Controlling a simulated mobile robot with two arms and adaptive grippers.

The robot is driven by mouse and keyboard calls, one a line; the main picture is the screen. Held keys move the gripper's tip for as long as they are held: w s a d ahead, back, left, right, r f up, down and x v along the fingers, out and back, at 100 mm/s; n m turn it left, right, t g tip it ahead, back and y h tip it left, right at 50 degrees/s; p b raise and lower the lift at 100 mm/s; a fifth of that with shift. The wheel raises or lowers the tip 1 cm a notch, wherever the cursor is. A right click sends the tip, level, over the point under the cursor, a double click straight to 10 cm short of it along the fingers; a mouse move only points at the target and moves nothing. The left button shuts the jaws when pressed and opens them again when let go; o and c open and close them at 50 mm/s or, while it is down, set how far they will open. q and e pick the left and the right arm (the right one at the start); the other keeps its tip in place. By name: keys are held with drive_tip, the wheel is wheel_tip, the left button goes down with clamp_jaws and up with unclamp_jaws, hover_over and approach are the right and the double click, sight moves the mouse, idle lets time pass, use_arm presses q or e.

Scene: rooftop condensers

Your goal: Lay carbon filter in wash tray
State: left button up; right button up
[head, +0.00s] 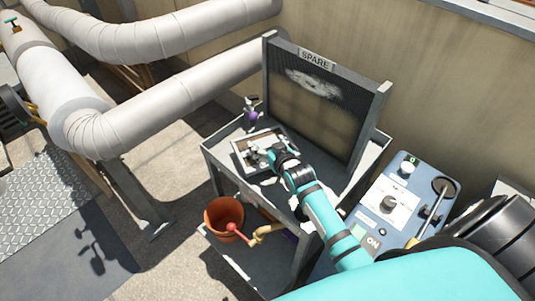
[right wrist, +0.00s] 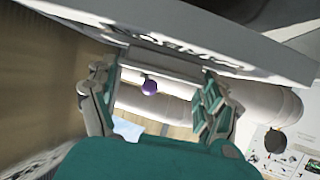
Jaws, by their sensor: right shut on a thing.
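My left gripper is not in view.
The mesh panel marked SPARE (head: 318,100) stands upright behind the tray. A purple-and-grey item (head: 252,112) stands at the shelf's back corner. An orange bucket (head: 223,214) is on the lower shelf. A blue control box (head: 395,208) is at right; large pipes (head: 160,110) run at left.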

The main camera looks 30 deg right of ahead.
drive_tip(key=shift+f+b, duration=0.3)
drive_tip(key=shift+f, duration=1.65)
drive_tip(key=shift+f, duration=0.1)
drive_tip(key=o, duration=1.2)
drive_tip(key=p+v, duration=0.1)
drive_tip(key=v, duration=1.1)
drive_tip(key=shift+s, duration=0.1)
